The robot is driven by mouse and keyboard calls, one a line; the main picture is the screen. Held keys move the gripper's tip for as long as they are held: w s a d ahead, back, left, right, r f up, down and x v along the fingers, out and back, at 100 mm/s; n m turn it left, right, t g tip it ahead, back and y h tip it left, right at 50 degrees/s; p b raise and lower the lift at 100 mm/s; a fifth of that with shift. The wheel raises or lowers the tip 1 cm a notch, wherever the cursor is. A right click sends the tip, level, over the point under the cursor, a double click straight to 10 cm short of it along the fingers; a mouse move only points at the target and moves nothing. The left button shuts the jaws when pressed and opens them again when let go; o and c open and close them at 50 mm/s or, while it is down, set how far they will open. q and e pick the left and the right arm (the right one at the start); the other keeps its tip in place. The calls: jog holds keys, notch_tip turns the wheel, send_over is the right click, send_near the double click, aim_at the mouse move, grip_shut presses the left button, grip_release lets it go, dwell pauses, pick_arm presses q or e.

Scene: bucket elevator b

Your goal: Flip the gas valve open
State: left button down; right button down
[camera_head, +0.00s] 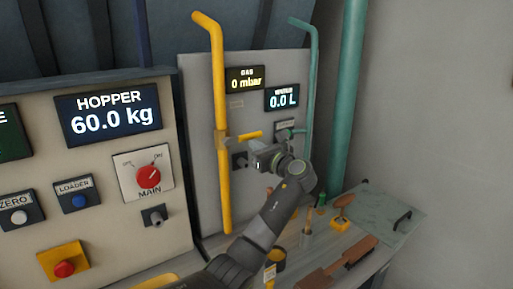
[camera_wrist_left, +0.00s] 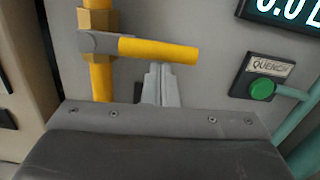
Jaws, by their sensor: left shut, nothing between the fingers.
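The gas valve sits on a vertical yellow pipe (camera_head: 224,170), with its yellow lever (camera_head: 249,135) lying horizontal and pointing right, across the pipe. In the left wrist view the lever (camera_wrist_left: 160,50) extends right from the grey valve hub (camera_wrist_left: 98,43). My left gripper (camera_head: 256,160) is in front of the panel, just below the lever. In the left wrist view its fingers (camera_wrist_left: 160,78) are shut and empty, with the tips at the lever's lower edge. I cannot tell whether they touch it. The gas display (camera_head: 245,79) reads 0 mbar. My right gripper is out of view.
A green quench button (camera_wrist_left: 262,89) is to the right of the lever. A green pipe (camera_head: 308,90) runs along the panel's right side. The hopper control panel (camera_head: 105,205) with its switches stands at the left. A workbench (camera_head: 345,240) with tools is at lower right.

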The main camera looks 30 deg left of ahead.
aim_at(258, 136)
pick_arm(q)
jog(key=shift+r+n, duration=0.35)
jog(key=shift+n, duration=0.05)
jog(key=shift+w+r+n, duration=0.15)
jog(key=shift+r+n, duration=0.45)
jog(key=shift+n, duration=0.2)
jog(key=shift+r+n, duration=0.65)
jog(key=shift+n, duration=0.25)
jog(key=s+a+r+n+b, duration=0.2)
jog(key=s+r+n, duration=0.3)
jog(key=n, duration=0.9)
jog(key=shift+s+r+g+b, duration=0.25)
jog(key=shift+r+g+b, duration=0.25)
jog(key=shift+r, duration=0.4)
jog(key=shift+a, duration=0.1)
